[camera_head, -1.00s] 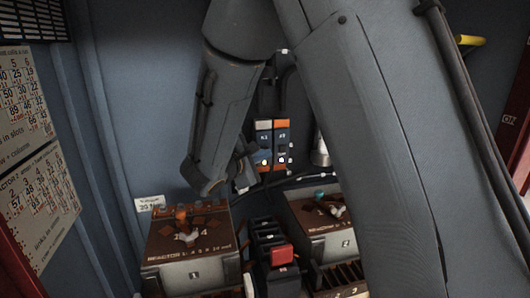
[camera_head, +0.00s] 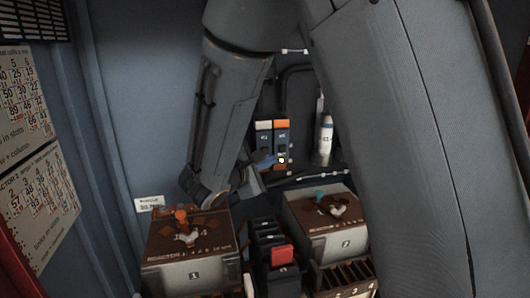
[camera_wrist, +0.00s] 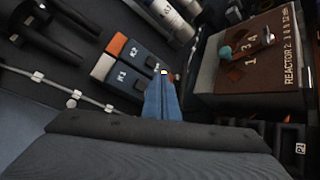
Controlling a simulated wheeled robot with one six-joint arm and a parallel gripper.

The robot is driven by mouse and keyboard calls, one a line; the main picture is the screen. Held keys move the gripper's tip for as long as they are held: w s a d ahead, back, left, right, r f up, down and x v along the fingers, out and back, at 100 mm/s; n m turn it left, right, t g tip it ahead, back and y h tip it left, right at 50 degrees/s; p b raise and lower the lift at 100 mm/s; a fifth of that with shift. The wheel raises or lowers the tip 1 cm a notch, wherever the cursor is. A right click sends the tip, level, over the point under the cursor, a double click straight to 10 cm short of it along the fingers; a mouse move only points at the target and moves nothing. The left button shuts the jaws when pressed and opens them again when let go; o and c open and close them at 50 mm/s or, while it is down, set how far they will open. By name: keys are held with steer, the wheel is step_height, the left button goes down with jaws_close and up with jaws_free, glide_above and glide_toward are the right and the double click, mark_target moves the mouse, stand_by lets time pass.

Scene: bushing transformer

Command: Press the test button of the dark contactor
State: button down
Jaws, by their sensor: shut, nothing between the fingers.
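Two dark contactors stand side by side on the back wall. K1 (camera_head: 264,138) has a pale top, and K2 (camera_head: 282,137) has an orange top. They also show in the wrist view, K1 (camera_wrist: 121,78) nearer and K2 (camera_wrist: 141,56) beyond. I cannot tell which one is meant by dark. My gripper (camera_head: 277,160) has blue fingers, shut and empty. The fingers hide part of the contactors' lower ends. I cannot tell whether they touch.
Reactor 1 (camera_head: 188,262) and reactor 2 (camera_head: 325,238) stand below, with a dark block bearing a red part (camera_head: 282,255) between them. A white cylinder (camera_head: 325,137) is right of the contactors. Cables run behind. My arm covers much of the view.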

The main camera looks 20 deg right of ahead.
steer(key=shift+s, duration=1.05)
steer(key=s+d+f+m+g+y, duration=0.1)
steer(key=s+d+f+m+g, duration=0.3)
steer(key=s, duration=0.3)
steer(key=s+d+f+m+g, duration=0.2)
steer(key=s+d+f+g, duration=0.25)
steer(key=s, duration=0.25)
steer(key=s+a+f+m+g+y, duration=0.2)
steer(key=s+a+f+m+y, duration=0.2)
steer(key=s+a+m+y, duration=0.3)
steer(key=shift+s+a+f+m+y, duration=0.3)
steer(key=shift+s+m+y, duration=0.75)
steer(key=shift+m+y, duration=0.3)
steer(key=shift+g, duration=0.25)
